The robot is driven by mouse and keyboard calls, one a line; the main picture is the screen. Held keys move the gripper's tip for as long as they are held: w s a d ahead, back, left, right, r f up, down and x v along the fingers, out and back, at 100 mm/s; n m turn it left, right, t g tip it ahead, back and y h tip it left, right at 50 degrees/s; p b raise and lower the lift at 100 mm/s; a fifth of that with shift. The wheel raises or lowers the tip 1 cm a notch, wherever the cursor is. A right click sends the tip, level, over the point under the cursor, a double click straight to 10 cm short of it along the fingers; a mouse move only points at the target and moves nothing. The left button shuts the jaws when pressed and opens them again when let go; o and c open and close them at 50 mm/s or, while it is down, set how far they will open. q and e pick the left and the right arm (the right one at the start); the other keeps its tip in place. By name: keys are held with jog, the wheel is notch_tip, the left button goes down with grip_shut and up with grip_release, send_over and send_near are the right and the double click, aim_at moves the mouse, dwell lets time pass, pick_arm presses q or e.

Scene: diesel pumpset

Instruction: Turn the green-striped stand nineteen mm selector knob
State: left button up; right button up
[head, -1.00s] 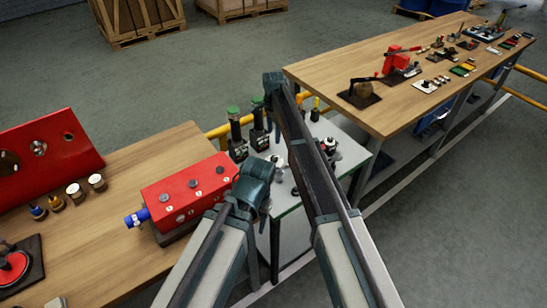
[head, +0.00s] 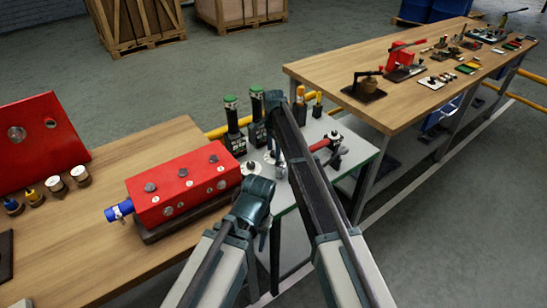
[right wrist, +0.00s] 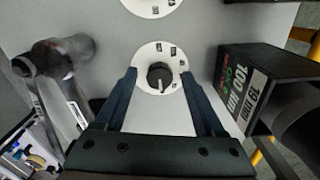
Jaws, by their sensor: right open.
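In the right wrist view a dark round selector knob (right wrist: 160,77) sits on a white marked dial plate (right wrist: 146,58). My right gripper (right wrist: 159,73) is open, with one finger on each side of the knob; I cannot tell if they touch it. A black block (right wrist: 262,85) labelled 19 mm and 100 stands right of the dial. In the head view two dark stands with green tops (head: 231,112) (head: 257,108) stand on the small table. My right gripper (head: 278,150) points down beside them, partly hidden by its arm. My left gripper (head: 263,236) hangs lower left; its jaws are unclear.
A second white dial (right wrist: 152,5) shows at the wrist view's top edge. A red-handled fitting (head: 328,143) and yellow-topped tools (head: 317,104) share the small table (head: 359,150). A red box with knobs (head: 185,182) stands left on a wooden bench. Another bench (head: 400,115) is at right.

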jog(key=shift+f, duration=0.35)
pick_arm(q)
jog(key=shift+f, duration=0.25)
pick_arm(e)
grip_shut()
jog(key=shift+n, duration=0.4)
jog(key=n, duration=0.6)
jog(key=shift+d+n, duration=0.1)
jog(key=shift+n, duration=0.2)
jog(key=n, duration=0.6)
jog(key=shift+s, duration=0.1)
jog(key=shift+n, duration=0.3)
